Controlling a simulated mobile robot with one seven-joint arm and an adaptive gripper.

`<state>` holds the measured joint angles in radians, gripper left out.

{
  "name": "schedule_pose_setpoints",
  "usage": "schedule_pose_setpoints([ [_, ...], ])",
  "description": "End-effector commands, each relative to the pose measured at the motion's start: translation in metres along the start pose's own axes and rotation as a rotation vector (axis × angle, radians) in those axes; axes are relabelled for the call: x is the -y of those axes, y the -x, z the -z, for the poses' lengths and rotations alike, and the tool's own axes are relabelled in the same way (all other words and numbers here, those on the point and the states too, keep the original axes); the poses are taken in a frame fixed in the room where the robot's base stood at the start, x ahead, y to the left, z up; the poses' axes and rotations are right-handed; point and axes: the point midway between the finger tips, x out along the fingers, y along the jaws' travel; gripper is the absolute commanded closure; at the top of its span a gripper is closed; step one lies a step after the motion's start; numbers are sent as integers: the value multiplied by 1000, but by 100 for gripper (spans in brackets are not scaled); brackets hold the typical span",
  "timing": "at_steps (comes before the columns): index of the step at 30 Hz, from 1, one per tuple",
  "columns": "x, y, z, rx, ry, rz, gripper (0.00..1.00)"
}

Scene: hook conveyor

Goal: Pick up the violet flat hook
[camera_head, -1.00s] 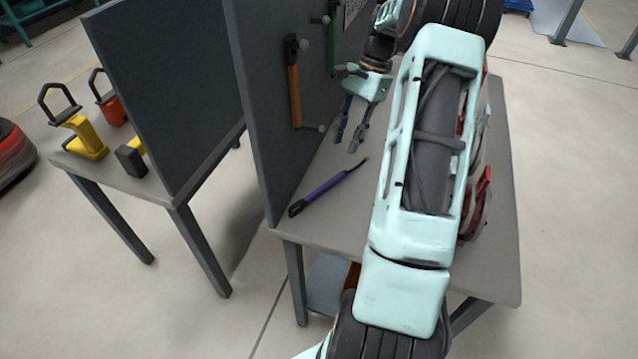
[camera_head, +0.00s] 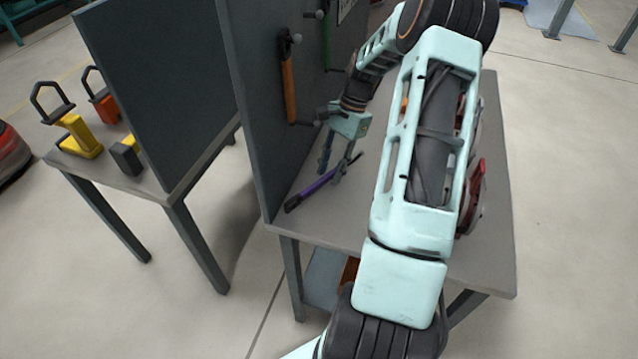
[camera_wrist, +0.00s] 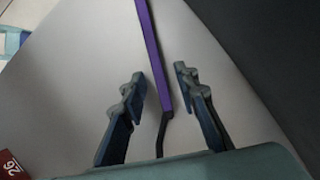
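The violet flat hook (camera_head: 310,190) lies on the grey table beside the foot of the dark panel. In the wrist view, its violet shaft (camera_wrist: 152,50) runs down between the two fingers and ends in a thin black bent tip near the gripper's body. My gripper (camera_head: 333,170) is at the hook's far end, with its fingers pointing down toward the table. In the wrist view my gripper (camera_wrist: 160,85) is open, with one finger on each side of the hook and a gap on both sides.
The dark upright panel (camera_head: 250,100) stands close left of the hook, with an orange-handled tool (camera_head: 288,85) hanging on it. Red objects (camera_head: 474,190) sit on the table right of my arm. The table's front area (camera_head: 325,228) is clear.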

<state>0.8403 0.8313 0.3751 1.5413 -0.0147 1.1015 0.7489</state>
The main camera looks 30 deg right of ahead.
Motion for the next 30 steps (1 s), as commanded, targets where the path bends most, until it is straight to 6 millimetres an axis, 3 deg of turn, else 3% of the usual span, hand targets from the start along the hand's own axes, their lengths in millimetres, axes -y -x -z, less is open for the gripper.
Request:
schedule_pose_setpoints([
  [2,0,0,0,0,0,0,72],
  [10,0,0,0,0,0,-1,100],
  [24,0,2,-1,0,0,0,100],
  [30,1,25,-9,-4,0,1,100],
])
